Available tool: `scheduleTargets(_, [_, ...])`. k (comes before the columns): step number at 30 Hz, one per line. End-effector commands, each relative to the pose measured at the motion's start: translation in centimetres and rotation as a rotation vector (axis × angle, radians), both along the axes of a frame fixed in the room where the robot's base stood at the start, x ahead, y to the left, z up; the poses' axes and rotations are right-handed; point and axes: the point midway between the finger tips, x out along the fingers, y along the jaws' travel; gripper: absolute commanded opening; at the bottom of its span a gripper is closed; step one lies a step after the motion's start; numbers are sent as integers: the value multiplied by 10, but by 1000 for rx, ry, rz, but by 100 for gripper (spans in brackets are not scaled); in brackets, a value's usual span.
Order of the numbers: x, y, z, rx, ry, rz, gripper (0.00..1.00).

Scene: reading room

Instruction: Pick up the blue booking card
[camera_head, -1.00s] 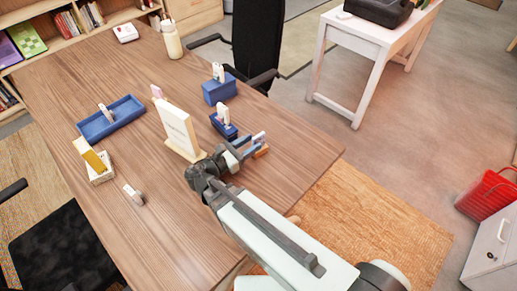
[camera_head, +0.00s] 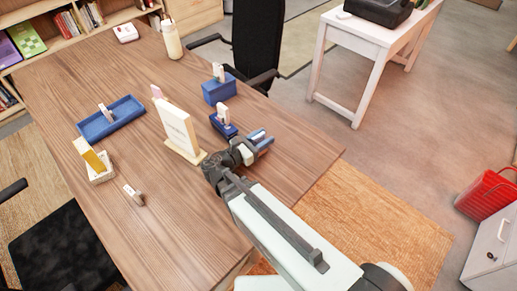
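A small blue piece (camera_head: 257,134), which may be the blue booking card, shows at the fingertips of my gripper (camera_head: 262,143), near the right edge of the wooden table. The fingers overlap it in this view. I cannot tell whether they are closed on it or only beside it. The small orange-brown base under it is hidden now. My gripper reaches in from the lower right, low over the table, just right of an upright cream sign.
The cream sign (camera_head: 178,131) stands close left of my gripper. Blue holders with pale upright pieces (camera_head: 223,123) (camera_head: 219,90) stand behind it. A blue tray (camera_head: 111,118), a pale box with a yellow piece (camera_head: 92,161) and a bottle (camera_head: 172,40) are farther off. The table's front right is clear.

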Motion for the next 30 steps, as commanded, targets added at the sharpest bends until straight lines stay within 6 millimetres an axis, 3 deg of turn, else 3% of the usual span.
scheduleTargets(12, [0, 0, 0, 0, 0, 0, 0])
scheduleTargets(25, [0, 0, 2, -1, -1, 0, 0])
scheduleTargets(30, [-1, 0, 13, 0, -1, 0, 0])
